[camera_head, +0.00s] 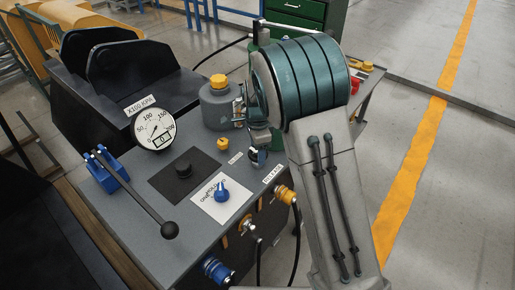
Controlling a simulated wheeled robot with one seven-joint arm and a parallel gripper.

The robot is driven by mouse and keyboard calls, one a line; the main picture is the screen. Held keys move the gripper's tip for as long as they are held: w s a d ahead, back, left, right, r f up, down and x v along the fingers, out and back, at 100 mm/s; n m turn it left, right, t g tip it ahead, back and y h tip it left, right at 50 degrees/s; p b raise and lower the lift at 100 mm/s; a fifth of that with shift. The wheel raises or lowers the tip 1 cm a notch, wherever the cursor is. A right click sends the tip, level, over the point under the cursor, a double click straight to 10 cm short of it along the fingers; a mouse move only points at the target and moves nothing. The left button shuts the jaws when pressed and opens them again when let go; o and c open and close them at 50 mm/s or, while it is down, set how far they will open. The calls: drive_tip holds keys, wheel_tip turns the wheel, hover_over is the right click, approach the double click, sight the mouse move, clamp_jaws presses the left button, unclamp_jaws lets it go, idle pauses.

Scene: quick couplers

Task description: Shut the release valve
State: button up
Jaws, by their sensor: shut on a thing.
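My wrist and arm hide much of the gripper and the valve, so I cannot tell how far the handle is turned.
A blue knob (222,189) sits on a white plate, with a black knob (183,168) beside it. A long black lever (137,195), a pressure gauge (155,131) and a grey tank (218,105) with a yellow cap stand nearby. Couplers (286,194) and hoses line the front.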

drive_tip(key=o, duration=1)
wheel_tip(320, 180, up, 14)
drive_tip(key=shift+f, duration=0.1)
drive_tip(key=s+d+r+n+t, duration=0.1)
drive_tip(key=s+d+r+n, duration=0.3)
drive_tip(key=s+d+n, duration=0.55)
drive_tip(key=s+d+f+n, duration=0.1)
drive_tip(key=s+d, duration=0.1)
drive_tip(key=s, duration=0.3)
drive_tip(key=s+d+f+n+t, duration=0.1)
drive_tip(key=s+d+n, duration=0.1)
drive_tip(key=s, duration=0.3)
drive_tip(key=s+d+f+n, duration=0.1)
drive_tip(key=s+d+n, duration=0.1)
drive_tip(key=s, duration=0.3)
drive_tip(key=shift+s+f+t, duration=0.1)
drive_tip(key=shift+s+t, duration=0.2)
drive_tip(key=shift+t, duration=0.1)
